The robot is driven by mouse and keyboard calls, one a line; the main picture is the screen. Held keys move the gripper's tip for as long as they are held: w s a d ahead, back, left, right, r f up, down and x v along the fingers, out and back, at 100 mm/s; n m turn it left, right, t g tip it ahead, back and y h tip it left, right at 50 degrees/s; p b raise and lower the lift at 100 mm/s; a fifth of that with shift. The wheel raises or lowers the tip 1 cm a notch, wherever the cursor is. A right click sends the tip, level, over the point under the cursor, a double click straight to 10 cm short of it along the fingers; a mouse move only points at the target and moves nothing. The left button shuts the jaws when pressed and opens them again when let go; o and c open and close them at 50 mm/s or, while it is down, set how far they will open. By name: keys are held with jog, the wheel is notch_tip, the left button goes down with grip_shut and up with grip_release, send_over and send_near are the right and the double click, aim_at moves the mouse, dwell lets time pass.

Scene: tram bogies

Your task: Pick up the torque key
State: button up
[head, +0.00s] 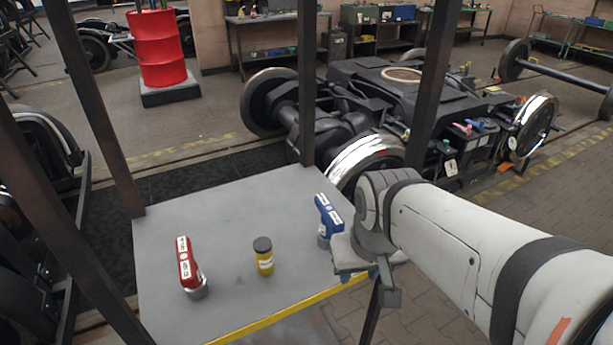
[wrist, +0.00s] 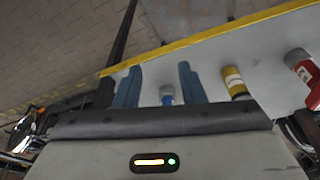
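One is red (head: 187,264) at the left and one is blue (head: 328,217) at the right. I cannot tell by looks which one is called the torque key. My gripper (head: 358,262) is at the table's right side, close beside the blue tool and partly covering it. In the wrist view my gripper (wrist: 160,82) is open, with two blue fingers apart. The blue tool's grey and blue end (wrist: 167,96) shows between them, apart from both fingers; the rest is hidden behind the gripper body.
Dark posts (head: 307,80) rise around the table. A yellow strip (head: 290,318) marks its front edge. A tram bogie (head: 370,110) stands behind, and a red drum (head: 158,50) at the back left.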

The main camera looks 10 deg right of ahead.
jog(key=shift+o, duration=1.4)
jog(key=shift+w+r, duration=0.25)
jog(key=shift+w, duration=0.1)
jog(key=shift+o, duration=1.3)
jog(key=w+r+n+g+p, duration=0.1)
jog(key=w+p, duration=0.3)
jog(key=w, duration=0.6)
jog(key=shift+a+r+p, duration=0.25)
jog(key=shift+r+p, duration=0.05)
jog(key=shift+r, duration=0.3)
jog(key=n+g+p, duration=0.1)
jog(key=g+p, duration=0.1)
jog(key=p, duration=0.1)
send_over(328, 221)
jog(key=w, duration=0.2)
jog(key=f, duration=0.3)
jog(key=shift+w+d, duration=0.1)
jog(key=shift+d, duration=0.25)
jog(key=shift+w+f+n+p, duration=0.3)
jog(key=shift+f, duration=0.35)
jog(key=shift+w+f+p, duration=0.1)
jog(key=shift+f+p, duration=0.8)
jog(key=shift+f, duration=2.75)
